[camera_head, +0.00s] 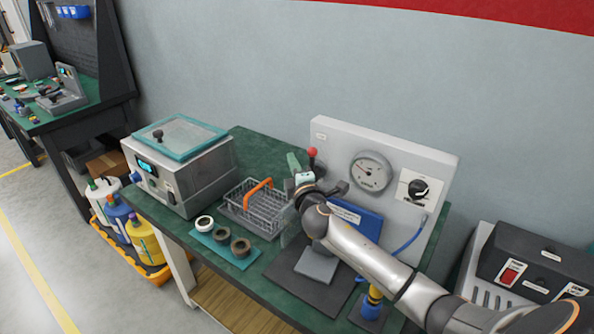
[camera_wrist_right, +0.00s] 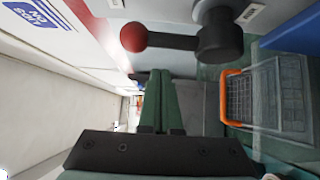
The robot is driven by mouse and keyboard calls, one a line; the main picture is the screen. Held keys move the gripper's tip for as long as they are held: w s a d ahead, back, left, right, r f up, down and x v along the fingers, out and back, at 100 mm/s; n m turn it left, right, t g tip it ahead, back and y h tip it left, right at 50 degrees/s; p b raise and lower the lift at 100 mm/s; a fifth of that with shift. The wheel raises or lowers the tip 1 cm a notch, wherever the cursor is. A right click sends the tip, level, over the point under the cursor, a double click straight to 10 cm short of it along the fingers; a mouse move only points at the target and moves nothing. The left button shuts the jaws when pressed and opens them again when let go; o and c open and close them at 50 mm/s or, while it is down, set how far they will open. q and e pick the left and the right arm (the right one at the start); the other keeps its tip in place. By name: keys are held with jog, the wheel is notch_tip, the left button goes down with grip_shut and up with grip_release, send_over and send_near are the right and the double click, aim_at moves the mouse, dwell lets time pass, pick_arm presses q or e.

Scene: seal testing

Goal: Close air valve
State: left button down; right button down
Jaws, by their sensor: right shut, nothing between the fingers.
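The air valve has a dark lever with a red ball knob (camera_head: 312,152), standing up in front of the white gauge panel (camera_head: 335,133). My right gripper (camera_head: 293,160) is shut and empty, just left of the lever, its green fingers pointing up. In the right wrist view, the red knob (camera_wrist_right: 133,37) and lever run across the top to a dark hub (camera_wrist_right: 222,38). The shut green fingers of my right gripper (camera_wrist_right: 161,74) show below the lever, with a visible gap to it. My wrist hides the lower part of the valve in the head view. My left gripper is out of view.
A wire basket with an orange handle (camera_head: 258,188) stands left of my right gripper; it also shows in the right wrist view (camera_wrist_right: 232,97). A teal tray (camera_head: 218,237) with rings lies in front. A round gauge (camera_head: 370,172) and black knob (camera_head: 418,190) are on the panel.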

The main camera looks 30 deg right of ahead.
jog(key=shift+s+d+p, duration=0.65)
jog(key=shift+s+d, duration=0.55)
jog(key=shift+s, duration=0.15)
jog(key=shift+f, duration=0.1)
